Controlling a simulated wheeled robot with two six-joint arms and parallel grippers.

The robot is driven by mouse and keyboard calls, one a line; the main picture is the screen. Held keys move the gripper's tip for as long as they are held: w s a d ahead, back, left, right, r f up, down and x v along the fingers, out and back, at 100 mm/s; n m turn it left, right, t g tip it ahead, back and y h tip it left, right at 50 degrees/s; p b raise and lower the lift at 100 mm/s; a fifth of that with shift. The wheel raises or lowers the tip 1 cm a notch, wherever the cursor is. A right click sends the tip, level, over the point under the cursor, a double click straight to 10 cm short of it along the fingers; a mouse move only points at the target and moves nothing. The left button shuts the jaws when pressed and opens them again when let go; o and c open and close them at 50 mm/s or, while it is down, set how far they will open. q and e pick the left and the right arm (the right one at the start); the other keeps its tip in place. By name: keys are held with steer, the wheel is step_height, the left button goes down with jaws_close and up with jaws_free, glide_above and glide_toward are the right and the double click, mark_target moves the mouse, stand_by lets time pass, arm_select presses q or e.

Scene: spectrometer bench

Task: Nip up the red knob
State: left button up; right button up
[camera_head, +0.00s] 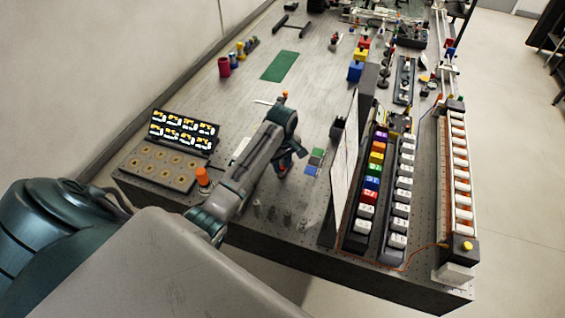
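My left arm reaches in from the lower left over the bench (300,65). Its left gripper (285,166) points down near the middle of the near half of the bench. A small red thing, which may be the red knob (282,173), shows at the fingertips. It is mostly covered by the gripper, and I cannot tell whether the fingers are apart or closed on it. My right gripper is not in view.
Blue and green tiles (314,160) lie right of the gripper. Small grey posts (272,213) stand at the near edge. A tall pale panel (345,165) and rows of coloured blocks (372,182) are right.

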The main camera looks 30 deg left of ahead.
arm_select(q)
steer(key=c, duration=0.4)
jaws_close()
steer(key=shift+m, duration=1.9)
steer(key=m, duration=0.2)
steer(key=shift+m, duration=0.4)
steer(key=m, duration=1.1)
steer(key=shift+m, duration=0.4)
steer(key=m, duration=0.3)
steer(key=shift+m, duration=2.2)
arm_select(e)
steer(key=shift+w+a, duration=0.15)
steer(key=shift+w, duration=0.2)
